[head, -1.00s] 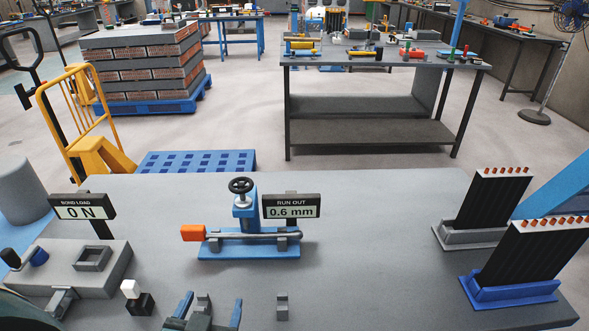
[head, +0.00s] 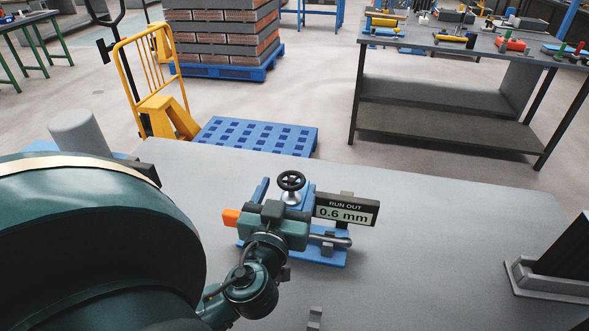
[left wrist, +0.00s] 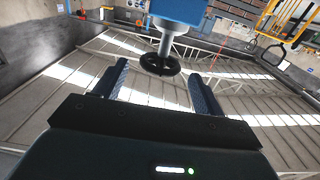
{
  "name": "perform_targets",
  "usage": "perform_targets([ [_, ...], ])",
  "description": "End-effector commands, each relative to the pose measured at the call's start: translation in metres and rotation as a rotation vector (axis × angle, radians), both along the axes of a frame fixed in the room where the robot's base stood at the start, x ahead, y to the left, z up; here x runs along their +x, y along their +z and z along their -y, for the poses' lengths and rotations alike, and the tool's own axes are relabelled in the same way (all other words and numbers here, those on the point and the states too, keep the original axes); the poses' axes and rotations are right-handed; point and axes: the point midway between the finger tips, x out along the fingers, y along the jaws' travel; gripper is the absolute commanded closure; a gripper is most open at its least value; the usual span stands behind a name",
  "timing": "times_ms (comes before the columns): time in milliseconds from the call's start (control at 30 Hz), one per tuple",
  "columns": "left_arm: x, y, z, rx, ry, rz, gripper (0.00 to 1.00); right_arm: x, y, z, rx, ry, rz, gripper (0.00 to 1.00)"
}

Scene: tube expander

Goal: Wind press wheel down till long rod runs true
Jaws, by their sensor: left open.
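The black press wheel (head: 291,181) tops the blue press on the grey bench. My left gripper (head: 285,188) is open at the press, its two blue fingers on either side of the wheel. In the left wrist view the wheel (left wrist: 160,65) sits between the open fingertips (left wrist: 159,68), with a gap on both sides. The long rod (head: 345,242) shows only its right end; my gripper hides most of it. An orange block (head: 231,217) shows at its left. The run-out sign (head: 346,211) reads 0.6 mm. My right gripper is out of view.
The sign stands close to the right of the press. A small grey notched block (head: 315,318) is on the bench in front. A rack with black slats (head: 565,260) stands at the far right. The bench (head: 450,220) between is clear.

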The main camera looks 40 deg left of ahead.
Motion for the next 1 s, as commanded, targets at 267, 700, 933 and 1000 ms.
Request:
perform_targets([
  [267, 0.041, 0.004, -0.023, 0.002, 0.0, 0.001, 0.3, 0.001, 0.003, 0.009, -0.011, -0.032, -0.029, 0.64],
  [700, 0.051, 0.001, -0.029, 0.0, 0.001, -0.001, 0.3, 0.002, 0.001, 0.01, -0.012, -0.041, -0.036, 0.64],
  [933, 0.051, 0.001, -0.028, 0.0, 0.001, -0.001, 0.47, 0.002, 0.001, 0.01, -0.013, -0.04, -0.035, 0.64],
  [1000, 0.051, 0.001, -0.028, 0.0, 0.001, -0.001, 0.53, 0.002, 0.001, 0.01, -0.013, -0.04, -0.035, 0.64],
])
